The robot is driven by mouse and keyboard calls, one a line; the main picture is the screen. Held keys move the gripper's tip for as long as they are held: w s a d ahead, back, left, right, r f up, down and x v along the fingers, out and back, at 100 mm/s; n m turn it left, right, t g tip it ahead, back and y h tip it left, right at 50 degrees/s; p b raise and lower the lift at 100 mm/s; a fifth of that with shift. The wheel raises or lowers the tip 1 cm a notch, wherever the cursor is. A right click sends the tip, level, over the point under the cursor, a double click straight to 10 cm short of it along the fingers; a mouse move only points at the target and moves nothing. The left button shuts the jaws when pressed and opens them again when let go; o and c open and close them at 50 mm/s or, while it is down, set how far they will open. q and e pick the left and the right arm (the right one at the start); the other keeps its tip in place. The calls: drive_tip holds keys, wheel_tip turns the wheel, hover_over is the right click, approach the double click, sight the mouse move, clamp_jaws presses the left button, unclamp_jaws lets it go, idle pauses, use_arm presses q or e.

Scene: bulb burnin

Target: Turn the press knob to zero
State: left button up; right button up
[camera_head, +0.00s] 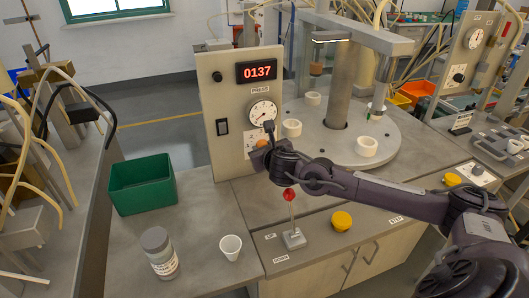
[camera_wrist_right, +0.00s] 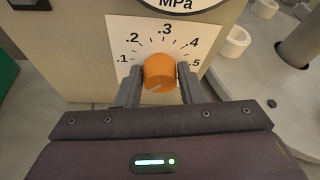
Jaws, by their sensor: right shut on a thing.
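The press knob (camera_wrist_right: 159,72) is an orange round knob on the front of the upright press panel (camera_head: 210,110). A white scale around it reads .1, .2, .3, .4, .5. A light mark on the knob's face sits at its lower left. My right gripper (camera_wrist_right: 160,78) is shut on the knob, one finger on each side. In the head view my right gripper (camera_head: 262,155) covers most of the knob. The dial gauge (camera_head: 263,113) above reads MPa; its needle is too small to read. The red display (camera_head: 257,72) shows 0137. My left gripper is not in view.
A red-knobbed lever (camera_head: 289,195) and a yellow button (camera_head: 342,221) stand on the bench front below my right arm. A green bin (camera_head: 142,184), a lidded jar (camera_head: 159,252) and a white cup (camera_head: 230,247) stand at left. A round table (camera_head: 385,140) with white rings lies behind.

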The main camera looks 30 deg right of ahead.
drive_tip(key=shift+f, duration=0.15)
drive_tip(key=o, duration=1)
drive_tip(key=v, duration=0.8)
